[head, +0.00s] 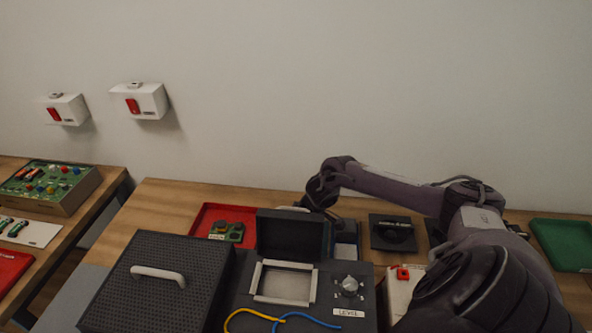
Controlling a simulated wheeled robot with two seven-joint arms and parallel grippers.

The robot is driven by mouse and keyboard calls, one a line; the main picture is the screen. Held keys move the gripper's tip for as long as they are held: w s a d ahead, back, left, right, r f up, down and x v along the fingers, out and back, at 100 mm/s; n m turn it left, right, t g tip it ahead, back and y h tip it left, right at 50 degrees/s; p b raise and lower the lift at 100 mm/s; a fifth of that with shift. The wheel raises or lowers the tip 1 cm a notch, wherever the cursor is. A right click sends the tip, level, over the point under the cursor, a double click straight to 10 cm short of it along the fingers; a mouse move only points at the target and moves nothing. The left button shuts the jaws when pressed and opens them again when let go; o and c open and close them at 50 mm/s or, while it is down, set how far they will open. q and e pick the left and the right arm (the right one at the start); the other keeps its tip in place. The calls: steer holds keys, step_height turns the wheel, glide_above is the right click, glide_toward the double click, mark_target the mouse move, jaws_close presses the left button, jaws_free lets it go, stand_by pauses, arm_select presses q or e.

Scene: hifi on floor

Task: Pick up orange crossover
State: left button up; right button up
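No part is clearly recognisable as the orange crossover. A small green circuit board (227,233) with dark parts and a pale label lies in a red tray (205,219) at the back of the table. My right arm reaches in from the right across the table. Its gripper (316,200) points down just behind the raised dark lid, to the right of the red tray. Its fingertips are mostly hidden, so I cannot tell whether it is open or holds anything. My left gripper is out of view.
A dark case with raised lid (291,234), knob (349,286) and yellow and blue wires stands in front. A perforated black box (160,285) is left of it. A black speaker plate (393,232) and green tray (563,244) lie right. A side table holds a component board (48,186).

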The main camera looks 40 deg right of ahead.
steer(key=shift+c, duration=0.2)
steer(key=c, duration=1.1)
step_height(320, 180, up, 20)
steer(key=shift+b, duration=0.45)
